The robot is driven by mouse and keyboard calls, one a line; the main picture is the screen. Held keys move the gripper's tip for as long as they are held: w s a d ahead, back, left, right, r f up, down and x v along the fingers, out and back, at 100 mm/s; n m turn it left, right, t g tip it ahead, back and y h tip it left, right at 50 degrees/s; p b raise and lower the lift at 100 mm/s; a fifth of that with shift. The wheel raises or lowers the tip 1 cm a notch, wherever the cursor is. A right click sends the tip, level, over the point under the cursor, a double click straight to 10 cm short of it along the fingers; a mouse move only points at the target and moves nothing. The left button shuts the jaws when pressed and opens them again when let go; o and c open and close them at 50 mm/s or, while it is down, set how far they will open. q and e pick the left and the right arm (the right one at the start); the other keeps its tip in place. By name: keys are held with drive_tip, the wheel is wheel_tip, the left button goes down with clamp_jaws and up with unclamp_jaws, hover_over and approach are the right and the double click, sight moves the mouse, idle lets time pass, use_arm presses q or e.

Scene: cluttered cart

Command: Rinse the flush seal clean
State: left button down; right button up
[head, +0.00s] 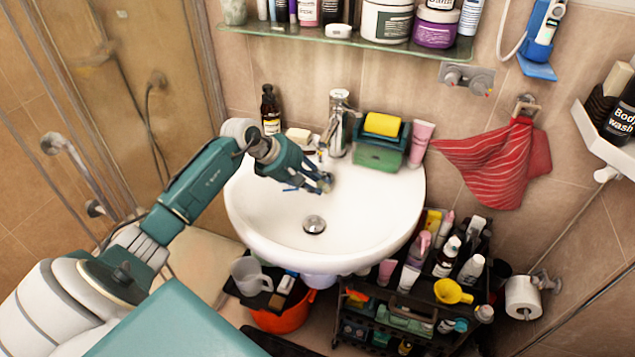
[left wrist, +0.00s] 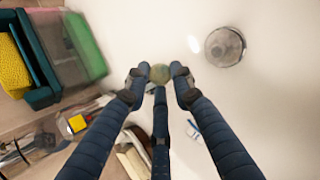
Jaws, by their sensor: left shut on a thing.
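My left gripper (head: 325,182) reaches in from the left over the white sink basin (head: 385,205), just below and left of the chrome faucet (head: 339,125). In the left wrist view my left gripper (left wrist: 160,75) has its fingertips closed around a small round olive-green thing, which I take to be the flush seal (left wrist: 160,73). The fingers hide most of it, and it cannot be made out in the head view. The drain (head: 314,224) shows in the basin, and also at the upper right of the left wrist view (left wrist: 225,46). No running water is visible. My right gripper is not in view.
A teal caddy (head: 379,158) with a yellow sponge (head: 382,124) and a pink tube (head: 421,144) stand right of the faucet. A dark soap bottle (head: 270,110) stands left. A glass shelf (head: 345,40) hangs above. The basin's right side is clear.

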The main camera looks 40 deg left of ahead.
use_arm(q)
drive_tip(key=shift+s, duration=0.1)
idle(0.5)
drive_tip(key=shift+s+d, duration=0.15)
drive_tip(key=shift+s, duration=0.25)
drive_tip(key=shift+s, duration=0.1)
idle(0.3)
drive_tip(key=shift+s+d, duration=0.2)
drive_tip(key=shift+s, duration=0.2)
idle(0.4)
drive_tip(key=s+d, duration=0.2)
drive_tip(key=s, duration=0.4)
drive_tip(key=shift+s+d+p, duration=0.25)
drive_tip(key=shift+d+p, duration=0.1)
idle(0.5)
